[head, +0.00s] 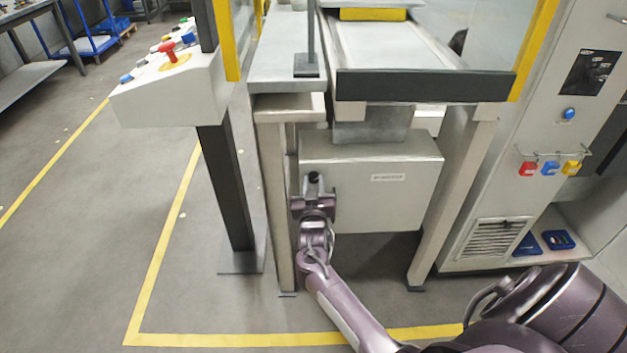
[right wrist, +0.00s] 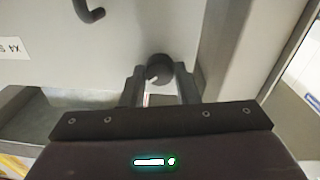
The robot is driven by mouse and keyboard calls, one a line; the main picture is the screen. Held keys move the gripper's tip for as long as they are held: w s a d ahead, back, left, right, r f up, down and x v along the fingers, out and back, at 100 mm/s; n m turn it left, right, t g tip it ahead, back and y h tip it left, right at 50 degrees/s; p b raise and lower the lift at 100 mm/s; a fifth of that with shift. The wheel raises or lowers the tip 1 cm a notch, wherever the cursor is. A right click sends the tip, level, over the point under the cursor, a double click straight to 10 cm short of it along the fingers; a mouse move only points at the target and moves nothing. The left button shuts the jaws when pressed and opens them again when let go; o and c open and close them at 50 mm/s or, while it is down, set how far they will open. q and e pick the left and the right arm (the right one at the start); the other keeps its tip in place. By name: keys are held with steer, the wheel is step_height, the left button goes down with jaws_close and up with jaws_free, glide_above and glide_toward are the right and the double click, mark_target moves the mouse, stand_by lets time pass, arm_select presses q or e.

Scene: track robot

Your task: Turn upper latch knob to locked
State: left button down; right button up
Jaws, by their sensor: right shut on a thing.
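The upper latch knob (head: 315,177) is a small black round knob at the upper left of a grey box door (head: 380,205) under the machine. In the right wrist view the knob (right wrist: 158,70) carries a white pointer mark and sits between my fingers. My right gripper (head: 314,187) is shut on the knob; its fingers also show in the right wrist view (right wrist: 158,84). The knob's sides are partly hidden by the fingers. My left gripper is not in view.
A black hooked handle (right wrist: 90,10) is on the door in the right wrist view. A frame leg (head: 275,200) stands close left of the box, another leg (head: 450,200) to its right. A control panel (head: 170,90) on a post is at left; a cabinet (head: 530,150) at right.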

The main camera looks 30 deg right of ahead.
steer(key=n+p, duration=0.1)
steer(key=n, duration=0.3)
steer(key=shift+n+p, duration=0.4)
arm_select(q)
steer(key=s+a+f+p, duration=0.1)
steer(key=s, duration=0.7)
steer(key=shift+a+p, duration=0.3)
arm_select(e)
steer(key=shift+n+t+y, duration=0.3)
steer(key=shift+n+t, duration=0.1)
steer(key=shift+n, duration=2.2)
steer(key=shift+f, duration=0.1)
steer(key=o, duration=1)
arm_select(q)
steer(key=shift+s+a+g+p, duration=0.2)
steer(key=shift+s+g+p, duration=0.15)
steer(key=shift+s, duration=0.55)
arm_select(e)
steer(key=v, duration=0.7)
steer(key=shift+s+a, duration=0.2)
steer(key=shift+s, duration=0.15)
